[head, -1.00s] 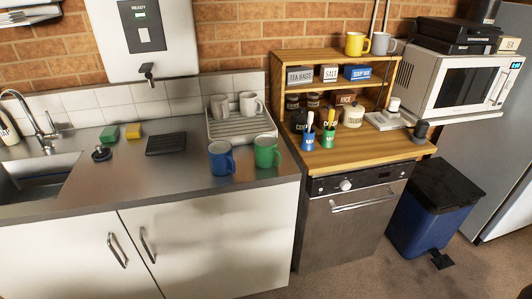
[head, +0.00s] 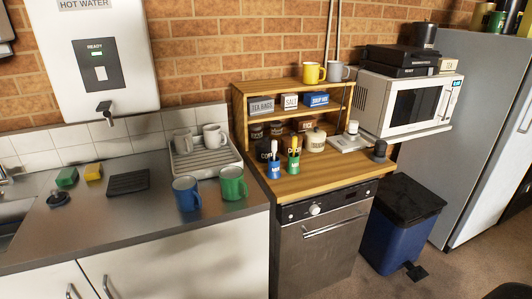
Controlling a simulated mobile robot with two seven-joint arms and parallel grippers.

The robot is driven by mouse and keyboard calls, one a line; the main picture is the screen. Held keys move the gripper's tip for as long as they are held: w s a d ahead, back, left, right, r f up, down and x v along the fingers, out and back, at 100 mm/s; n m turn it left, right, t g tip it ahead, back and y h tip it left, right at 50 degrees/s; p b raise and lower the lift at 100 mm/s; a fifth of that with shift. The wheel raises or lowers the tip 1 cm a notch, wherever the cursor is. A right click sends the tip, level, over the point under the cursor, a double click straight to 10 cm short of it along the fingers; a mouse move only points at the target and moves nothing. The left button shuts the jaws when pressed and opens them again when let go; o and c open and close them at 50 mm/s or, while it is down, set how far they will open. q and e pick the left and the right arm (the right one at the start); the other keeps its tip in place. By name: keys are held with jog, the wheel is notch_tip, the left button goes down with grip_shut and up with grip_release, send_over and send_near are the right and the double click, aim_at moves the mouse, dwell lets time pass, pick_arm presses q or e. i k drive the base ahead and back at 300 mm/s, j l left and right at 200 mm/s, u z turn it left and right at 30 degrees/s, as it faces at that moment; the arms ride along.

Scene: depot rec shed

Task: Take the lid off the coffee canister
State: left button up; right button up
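Two dark canisters with partly hidden white lettering stand at the front of the wooden shelf unit on the counter. Each label seems to begin with "CO", so I cannot tell which is the coffee canister. Their lids are too small to make out clearly. A cream canister (head: 316,143) with a knobbed lid stands to their right. Neither of my grippers is in view.
The blue cup (head: 274,169) and green cup (head: 293,164) hold upright utensils in front of the canisters. The wooden counter (head: 318,180) is clear at its front. Blue (head: 187,198) and green (head: 231,187) mugs stand left, by the dish rack (head: 209,165). A microwave (head: 408,102) is right.

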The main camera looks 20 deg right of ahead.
aim_at(264, 143)
jog(key=l+u, duration=0.2)
jog(key=l, duration=0.3)
jog(key=l+u, duration=0.2)
jog(key=l, duration=0.35)
jog(key=l+u, duration=0.2)
jog(key=l, duration=0.3)
jog(key=k+l+u, duration=0.2)
jog(key=l, duration=0.35)
jog(key=l+u, duration=0.2)
jog(key=l, duration=0.3)
